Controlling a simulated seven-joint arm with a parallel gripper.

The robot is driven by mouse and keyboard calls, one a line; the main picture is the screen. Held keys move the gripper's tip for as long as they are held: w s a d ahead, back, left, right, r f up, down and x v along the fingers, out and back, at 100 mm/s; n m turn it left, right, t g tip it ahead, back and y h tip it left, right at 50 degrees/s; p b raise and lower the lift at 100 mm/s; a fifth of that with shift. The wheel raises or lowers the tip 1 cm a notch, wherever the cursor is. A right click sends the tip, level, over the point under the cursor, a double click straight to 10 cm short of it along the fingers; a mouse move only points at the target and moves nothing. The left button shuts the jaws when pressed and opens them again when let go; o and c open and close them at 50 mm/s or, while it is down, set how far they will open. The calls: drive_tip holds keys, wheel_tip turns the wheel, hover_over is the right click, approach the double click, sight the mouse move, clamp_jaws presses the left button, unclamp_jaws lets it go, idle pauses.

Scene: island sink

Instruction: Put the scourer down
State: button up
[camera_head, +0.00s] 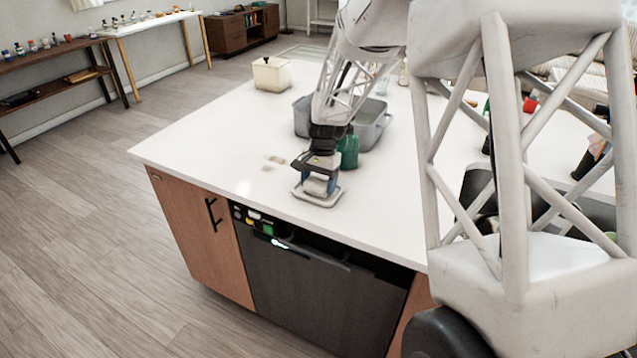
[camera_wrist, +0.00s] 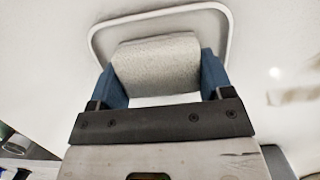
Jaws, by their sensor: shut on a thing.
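The scourer (camera_wrist: 157,65), a pale grey block with a rough face, sits between the two blue fingers of my gripper (camera_wrist: 160,78) in the wrist view. My gripper is shut on it. In the head view my gripper (camera_head: 318,185) points down over a small pale tray with a raised rim (camera_head: 322,203) near the counter's front edge. The tray's rim also curves around the scourer in the wrist view (camera_wrist: 160,14). I cannot tell whether the scourer touches the tray floor.
A green bottle (camera_head: 349,150) stands close behind my gripper, in front of a grey tub (camera_head: 372,128). A cream container (camera_head: 271,74) is at the far left of the white counter (camera_head: 210,135). Small beige pieces (camera_head: 274,161) lie left of the gripper. The left counter is mostly clear.

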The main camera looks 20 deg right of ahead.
drive_tip(key=shift+f, duration=0.2)
drive_tip(key=o, duration=1.1)
drive_tip(key=shift+c, duration=0.2)
drive_tip(key=shift+r, duration=0.1)
drive_tip(key=v, duration=1.2)
